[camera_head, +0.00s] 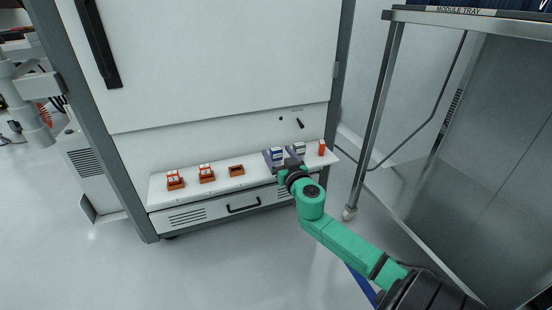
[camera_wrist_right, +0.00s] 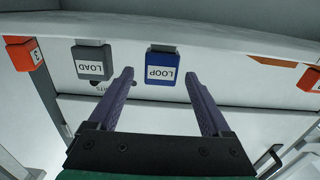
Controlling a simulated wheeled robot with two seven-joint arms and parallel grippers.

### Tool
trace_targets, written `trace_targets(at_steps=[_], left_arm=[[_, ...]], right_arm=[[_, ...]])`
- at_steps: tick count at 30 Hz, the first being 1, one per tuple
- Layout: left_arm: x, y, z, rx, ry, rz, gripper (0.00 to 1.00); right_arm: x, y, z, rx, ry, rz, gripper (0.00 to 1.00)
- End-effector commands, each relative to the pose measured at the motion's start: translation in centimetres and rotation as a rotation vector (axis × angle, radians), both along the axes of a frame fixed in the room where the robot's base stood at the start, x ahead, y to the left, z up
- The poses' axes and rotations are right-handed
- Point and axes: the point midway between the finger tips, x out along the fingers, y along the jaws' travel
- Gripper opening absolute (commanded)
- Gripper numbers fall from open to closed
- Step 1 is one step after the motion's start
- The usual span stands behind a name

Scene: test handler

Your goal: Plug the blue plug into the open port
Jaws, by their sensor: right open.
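The blue plug (camera_head: 277,153), labelled LOOP, stands on the white shelf of the handler. It also shows in the right wrist view (camera_wrist_right: 161,67), ahead of the fingertips and between their lines. My right gripper (camera_head: 284,161) is open and empty, its purple fingers (camera_wrist_right: 158,77) spread at the blue plug; I cannot tell whether they touch it. The open port (camera_head: 236,170) is an orange block with a dark, empty top, left of the blue plug in the head view. An orange block at the right edge of the wrist view (camera_wrist_right: 309,79) appears to be this port. My left gripper is not in view.
A grey LOAD block (camera_head: 299,148) stands close beside the blue plug, also in the wrist view (camera_wrist_right: 92,63). An orange block marked 3 (camera_wrist_right: 22,53) is beyond it. Two filled orange ports (camera_head: 206,173) sit further left. A metal cart (camera_head: 385,90) stands right.

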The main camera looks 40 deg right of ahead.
Motion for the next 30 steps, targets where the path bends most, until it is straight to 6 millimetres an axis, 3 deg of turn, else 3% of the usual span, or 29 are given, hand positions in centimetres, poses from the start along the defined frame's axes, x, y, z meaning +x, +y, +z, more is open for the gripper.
trace_targets(at_steps=[3, 10, 11, 17, 30], left_arm=[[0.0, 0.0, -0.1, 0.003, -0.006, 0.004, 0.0], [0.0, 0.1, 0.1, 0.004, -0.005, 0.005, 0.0], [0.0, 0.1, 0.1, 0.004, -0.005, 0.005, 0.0], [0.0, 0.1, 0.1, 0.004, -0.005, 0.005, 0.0], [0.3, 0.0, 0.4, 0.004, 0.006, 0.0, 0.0]], right_arm=[[1.7, -0.6, -0.1, -0.002, -0.002, 0.0, 0.82], [1.9, -0.7, -0.1, 0.0, 0.001, 0.0, 0.82], [1.9, -0.6, -0.1, 0.0, 0.001, 0.0, 0.79], [1.9, -0.6, -0.1, 0.0, 0.001, 0.001, 0.02], [1.9, -0.6, 0.4, 0.001, 0.0, 0.001, 0.0]])
